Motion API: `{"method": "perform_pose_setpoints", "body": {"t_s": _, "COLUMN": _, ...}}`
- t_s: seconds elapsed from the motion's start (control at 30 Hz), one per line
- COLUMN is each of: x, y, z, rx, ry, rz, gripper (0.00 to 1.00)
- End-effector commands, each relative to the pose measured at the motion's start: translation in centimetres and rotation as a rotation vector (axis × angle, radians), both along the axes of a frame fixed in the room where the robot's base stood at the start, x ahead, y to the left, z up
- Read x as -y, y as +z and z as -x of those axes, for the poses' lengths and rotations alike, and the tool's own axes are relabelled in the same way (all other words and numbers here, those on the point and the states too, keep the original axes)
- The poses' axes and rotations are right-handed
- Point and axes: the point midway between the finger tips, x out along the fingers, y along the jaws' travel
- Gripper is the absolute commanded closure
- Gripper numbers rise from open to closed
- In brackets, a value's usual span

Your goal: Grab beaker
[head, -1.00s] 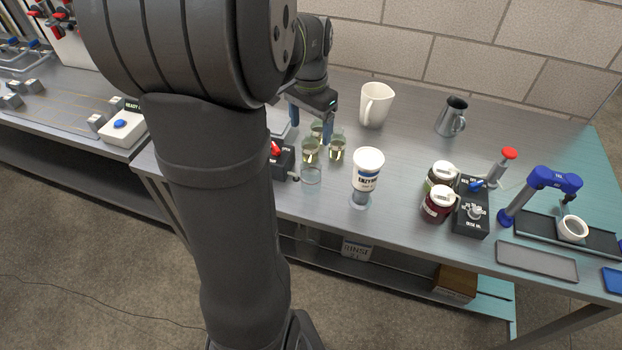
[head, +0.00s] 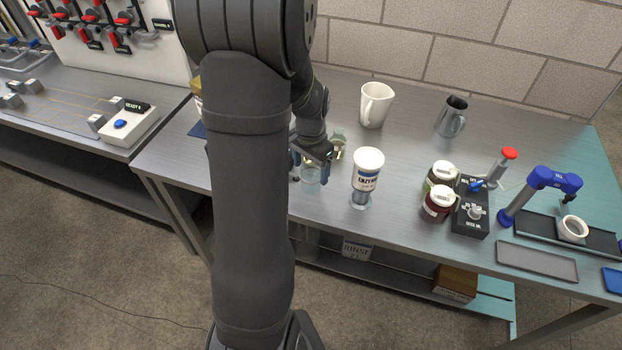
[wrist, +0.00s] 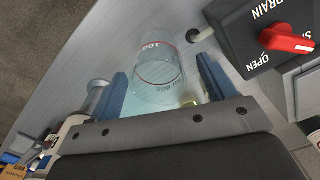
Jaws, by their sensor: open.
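The clear glass beaker (wrist: 158,72) with red markings stands between my gripper's two blue fingers in the wrist view. In the head view the beaker (head: 311,176) shows faintly below the fingers, near the front edge of the bench. My gripper (wrist: 165,88) is open, with one finger on each side of the beaker. A gap shows on the right side; contact on the left side cannot be told. My gripper (head: 311,165) points down in the head view, and my arm hides part of the bench around it.
A black drain box (wrist: 262,30) with a red handle sits close beside the right finger in the wrist view. A white pitcher (head: 376,106) and steel jug (head: 452,118) stand farther back. Red jar (head: 437,204) is farther right.

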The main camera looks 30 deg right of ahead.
Motion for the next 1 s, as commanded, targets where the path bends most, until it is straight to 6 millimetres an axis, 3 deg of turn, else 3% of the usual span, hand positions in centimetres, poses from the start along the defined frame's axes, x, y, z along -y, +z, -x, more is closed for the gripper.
{"method": "perform_pose_setpoints", "body": {"t_s": 0.2, "x": -0.1, "y": -3.1, "z": 0.2, "rx": -0.002, "ry": 0.000, "rz": -0.002, "gripper": 0.24}}
{"method": "perform_pose_setpoints", "body": {"t_s": 0.5, "x": 0.0, "y": -3.6, "z": 0.2, "rx": 0.001, "ry": 0.000, "rz": -0.001, "gripper": 0.24}}
{"method": "perform_pose_setpoints", "body": {"t_s": 0.53, "x": 0.0, "y": -3.6, "z": 0.2, "rx": 0.001, "ry": 0.000, "rz": -0.001, "gripper": 0.26}}
{"method": "perform_pose_setpoints", "body": {"t_s": 0.77, "x": 0.0, "y": -3.6, "z": 0.2, "rx": 0.001, "ry": 0.000, "rz": -0.001, "gripper": 0.71}}
{"method": "perform_pose_setpoints", "body": {"t_s": 1.0, "x": 0.0, "y": -3.5, "z": 0.2, "rx": 0.001, "ry": 0.000, "rz": -0.001, "gripper": 0.72}}
